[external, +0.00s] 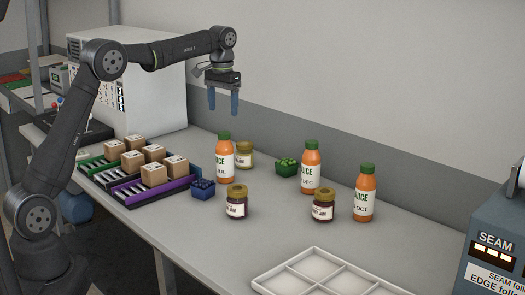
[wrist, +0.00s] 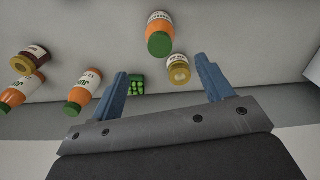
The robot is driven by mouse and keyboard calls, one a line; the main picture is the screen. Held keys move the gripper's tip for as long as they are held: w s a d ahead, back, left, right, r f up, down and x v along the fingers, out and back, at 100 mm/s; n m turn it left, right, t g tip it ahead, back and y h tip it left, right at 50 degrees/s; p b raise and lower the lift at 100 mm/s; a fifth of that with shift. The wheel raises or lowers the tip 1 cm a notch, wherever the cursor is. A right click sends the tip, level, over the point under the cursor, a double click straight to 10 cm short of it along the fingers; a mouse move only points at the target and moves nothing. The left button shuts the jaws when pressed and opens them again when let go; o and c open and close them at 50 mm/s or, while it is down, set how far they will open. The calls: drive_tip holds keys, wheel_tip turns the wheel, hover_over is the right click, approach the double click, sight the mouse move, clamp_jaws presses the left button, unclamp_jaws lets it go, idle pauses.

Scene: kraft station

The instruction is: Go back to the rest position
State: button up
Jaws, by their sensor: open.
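My gripper (external: 223,102) is open and empty, with its blue fingers pointing down, high above the back of the table. In the wrist view, my gripper (wrist: 170,82) has its fingers spread wide with nothing held between them. Below it in the external view are an orange juice bottle with a green cap (external: 224,160) and a yellow-lidded jar (external: 244,155). That bottle (wrist: 159,35) and jar (wrist: 178,70) also show in the wrist view, apart from the fingers.
Two more juice bottles (external: 311,168) (external: 364,195), two dark jars (external: 236,203) (external: 323,206), a green basket (external: 286,167) and a blue basket (external: 203,189) stand on the table. Racks with several boxes (external: 153,173) are left. A divided white tray (external: 265,286) is in front. A white cabinet (external: 150,100) stands behind.

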sight(224, 133)
wheel_tip(224, 133, down, 12)
drive_tip(key=shift+r, duration=2)
drive_tip(key=shift+f, duration=0.1)
